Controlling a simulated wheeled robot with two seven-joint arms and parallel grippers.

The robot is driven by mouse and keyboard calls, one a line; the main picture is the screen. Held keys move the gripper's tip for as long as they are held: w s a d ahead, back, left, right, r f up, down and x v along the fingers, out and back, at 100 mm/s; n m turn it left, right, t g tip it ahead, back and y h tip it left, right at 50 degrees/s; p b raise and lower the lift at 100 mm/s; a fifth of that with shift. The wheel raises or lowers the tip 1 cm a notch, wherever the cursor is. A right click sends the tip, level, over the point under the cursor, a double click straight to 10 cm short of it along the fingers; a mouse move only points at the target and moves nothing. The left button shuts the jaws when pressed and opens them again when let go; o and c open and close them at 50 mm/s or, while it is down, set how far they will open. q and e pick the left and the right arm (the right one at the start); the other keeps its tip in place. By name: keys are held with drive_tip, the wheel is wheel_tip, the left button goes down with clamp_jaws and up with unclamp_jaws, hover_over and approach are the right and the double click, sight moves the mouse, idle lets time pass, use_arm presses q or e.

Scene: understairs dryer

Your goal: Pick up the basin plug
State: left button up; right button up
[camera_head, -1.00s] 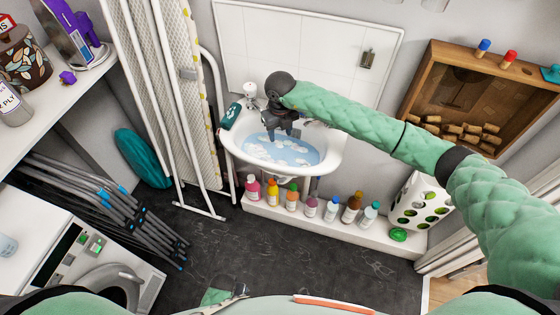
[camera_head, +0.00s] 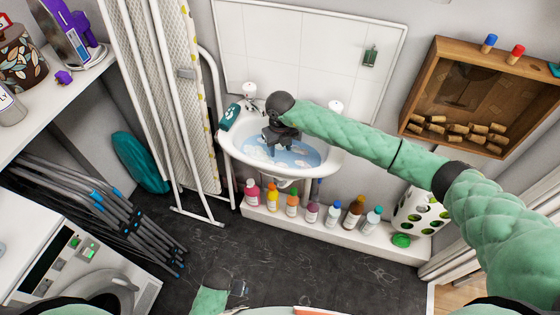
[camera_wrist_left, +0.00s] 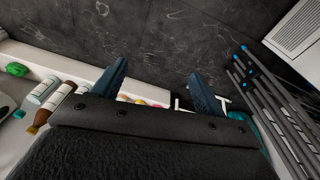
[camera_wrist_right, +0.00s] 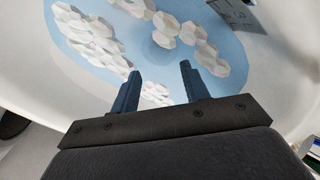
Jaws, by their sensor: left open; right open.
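The white basin (camera_head: 332,160) stands against the back wall, holding blue water (camera_head: 306,156) with clumps of white suds. I cannot make out the basin plug in any view; suds and my gripper cover part of the water. My right gripper (camera_head: 282,143) is over the basin, pointing down. In the right wrist view its fingers (camera_wrist_right: 160,76) are apart with nothing between them, above the water and suds (camera_wrist_right: 165,25). My left gripper (camera_head: 240,288) is low at the bottom of the head view, over the floor. Its fingers (camera_wrist_left: 158,85) are apart and empty in the left wrist view.
Several bottles (camera_head: 312,212) line the white ledge below the basin. A teal packet (camera_head: 229,117) lies on the basin's left rim. An ironing board (camera_head: 165,90) stands left, and a wooden cabinet (camera_head: 425,85) hangs right. The dark floor (camera_head: 290,265) is clear in the middle.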

sight(280, 157)
drive_tip(key=f+p, duration=0.2)
drive_tip(key=f, duration=0.2)
drive_tip(key=shift+w+f, duration=0.1)
drive_tip(key=shift+w, duration=0.1)
drive_tip(key=shift+f+p, duration=0.3)
drive_tip(key=shift+f, duration=0.15)
use_arm(q)
wheel_tip(280, 157, down, 9)
drive_tip(key=s+a, duration=0.1)
drive_tip(key=s, duration=0.1)
drive_tip(key=shift+a, duration=0.35)
use_arm(e)
clamp_jaws()
use_arm(q)
drive_tip(key=shift+s+f, duration=0.1)
